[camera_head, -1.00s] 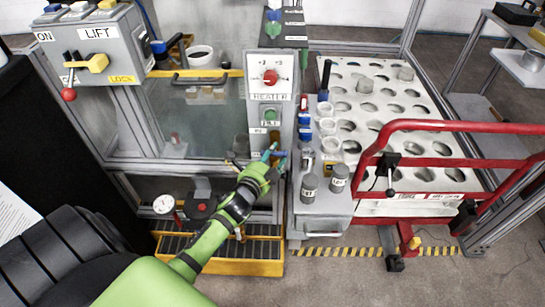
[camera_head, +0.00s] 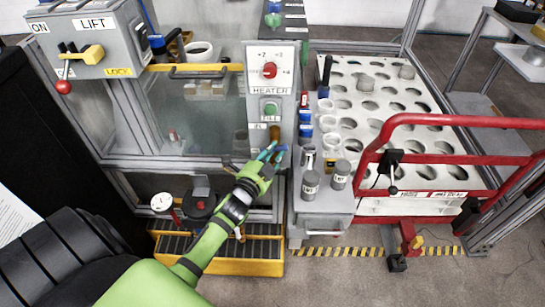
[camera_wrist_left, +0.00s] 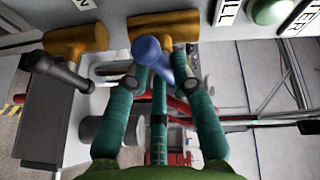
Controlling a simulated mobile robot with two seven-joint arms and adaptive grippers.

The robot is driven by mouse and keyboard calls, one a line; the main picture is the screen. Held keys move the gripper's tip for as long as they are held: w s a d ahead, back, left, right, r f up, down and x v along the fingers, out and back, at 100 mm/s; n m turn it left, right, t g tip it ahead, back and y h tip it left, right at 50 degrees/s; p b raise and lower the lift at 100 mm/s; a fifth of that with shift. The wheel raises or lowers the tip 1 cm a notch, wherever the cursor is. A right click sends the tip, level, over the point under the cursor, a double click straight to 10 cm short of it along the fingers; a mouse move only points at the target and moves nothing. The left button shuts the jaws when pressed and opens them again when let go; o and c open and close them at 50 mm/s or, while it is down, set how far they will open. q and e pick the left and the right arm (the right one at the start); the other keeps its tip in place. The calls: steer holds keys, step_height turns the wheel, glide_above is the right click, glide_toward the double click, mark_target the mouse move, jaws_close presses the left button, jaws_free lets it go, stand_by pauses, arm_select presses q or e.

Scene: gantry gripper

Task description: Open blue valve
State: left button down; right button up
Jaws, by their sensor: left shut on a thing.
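The blue valve's handle (camera_wrist_left: 150,50) shows in the left wrist view, in front of a brass pipe fitting (camera_wrist_left: 170,25). My left gripper (camera_wrist_left: 163,76) is shut on this handle, its teal fingertips on both sides, with the handle tilted between them. In the head view my left gripper (camera_head: 270,153) is at the front of the heater panel, below the green button. The blue handle is hard to tell from the teal fingers there. A second valve with a black handle (camera_wrist_left: 58,70) sits on another brass fitting (camera_wrist_left: 78,40) to the left in the wrist view. My right gripper is not in view.
The heater panel (camera_head: 270,68) has a red knob and green button. To its right are a grey ledge (camera_head: 320,205) with lidded cups and a white perforated rack (camera_head: 375,95) behind a red rail (camera_head: 440,120). A yellow-edged roller tray (camera_head: 250,268) lies below.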

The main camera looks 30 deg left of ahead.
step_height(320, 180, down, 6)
steer(key=b, duration=0.6)
arm_select(q)
steer(key=n+t+y, duration=0.1)
steer(key=n+y, duration=0.1)
steer(key=n, duration=0.3)
steer(key=n+t+y+b, duration=0.1)
steer(key=n+y, duration=0.1)
steer(key=n, duration=0.4)
steer(key=n+t+y+b, duration=0.1)
steer(key=n+t, duration=0.1)
steer(key=n, duration=0.3)
steer(key=shift+w+d+n+y, duration=0.2)
steer(key=shift+n+y, duration=0.1)
steer(key=shift+y, duration=0.1)
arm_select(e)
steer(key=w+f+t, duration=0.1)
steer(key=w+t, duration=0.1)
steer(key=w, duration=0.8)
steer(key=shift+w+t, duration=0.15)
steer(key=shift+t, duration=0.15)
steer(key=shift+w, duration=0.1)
arm_select(q)
steer(key=shift+r, duration=0.1)
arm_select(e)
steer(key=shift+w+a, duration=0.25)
